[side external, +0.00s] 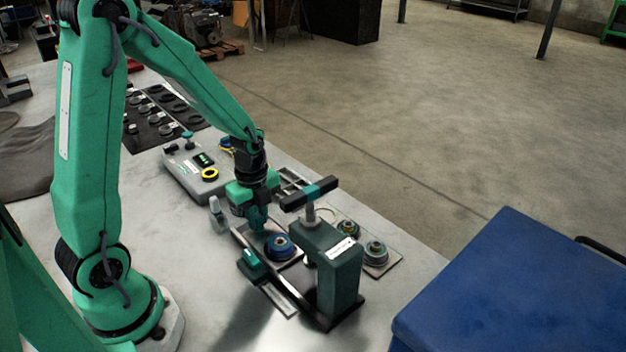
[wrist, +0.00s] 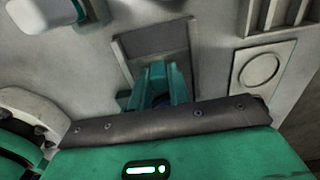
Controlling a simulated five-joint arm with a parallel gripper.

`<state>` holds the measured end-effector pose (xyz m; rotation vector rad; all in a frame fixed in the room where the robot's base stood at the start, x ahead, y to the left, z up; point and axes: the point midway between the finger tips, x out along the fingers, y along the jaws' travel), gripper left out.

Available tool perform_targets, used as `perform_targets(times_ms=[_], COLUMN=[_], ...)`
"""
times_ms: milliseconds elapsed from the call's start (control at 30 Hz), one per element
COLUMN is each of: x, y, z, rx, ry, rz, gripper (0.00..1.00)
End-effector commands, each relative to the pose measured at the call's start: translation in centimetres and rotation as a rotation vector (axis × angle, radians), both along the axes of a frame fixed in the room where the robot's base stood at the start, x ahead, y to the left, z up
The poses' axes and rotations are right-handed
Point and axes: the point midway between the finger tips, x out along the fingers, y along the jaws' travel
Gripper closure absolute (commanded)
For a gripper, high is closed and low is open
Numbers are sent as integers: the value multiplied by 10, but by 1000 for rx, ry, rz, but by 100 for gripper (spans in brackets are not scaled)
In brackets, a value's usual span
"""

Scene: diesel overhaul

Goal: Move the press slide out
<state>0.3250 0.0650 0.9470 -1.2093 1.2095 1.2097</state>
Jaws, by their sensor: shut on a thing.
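The press (side external: 338,275) is a dark green block with a T-handle (side external: 310,195) on top, standing on dark base rails. The press slide (side external: 292,259) lies low between the rails, beside the press, with a blue round part (side external: 279,247) on it. My gripper (side external: 258,228) points down at the slide's far left end, just beside the blue part. It is shut, and the held piece is hidden by its fingers. In the wrist view the teal fingers (wrist: 160,84) stand close together over a dark plate (wrist: 153,47), with a little blue showing beside them.
A plate with two round parts (side external: 376,252) lies behind the press. A grey control box (side external: 195,168) stands farther back. A blue case (side external: 510,290) is at the right. Bare bench lies left of the rails.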

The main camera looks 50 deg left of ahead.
Motion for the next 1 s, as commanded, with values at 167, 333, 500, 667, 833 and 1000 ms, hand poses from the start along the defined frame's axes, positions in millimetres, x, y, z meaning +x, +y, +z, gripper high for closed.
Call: perform_targets(times_ms=[167,333,500,667,833,1000], x=[0,0,1,1,0,0], y=[10,18,27,28,27,27], z=[1,1,1,1,0,0], rx=[0,0,1,1,0,0], ry=[-1,-1,-2,-2,-1,-1], rz=[2,3,3,1,0,0], gripper=[100,100,100,78,66,62])
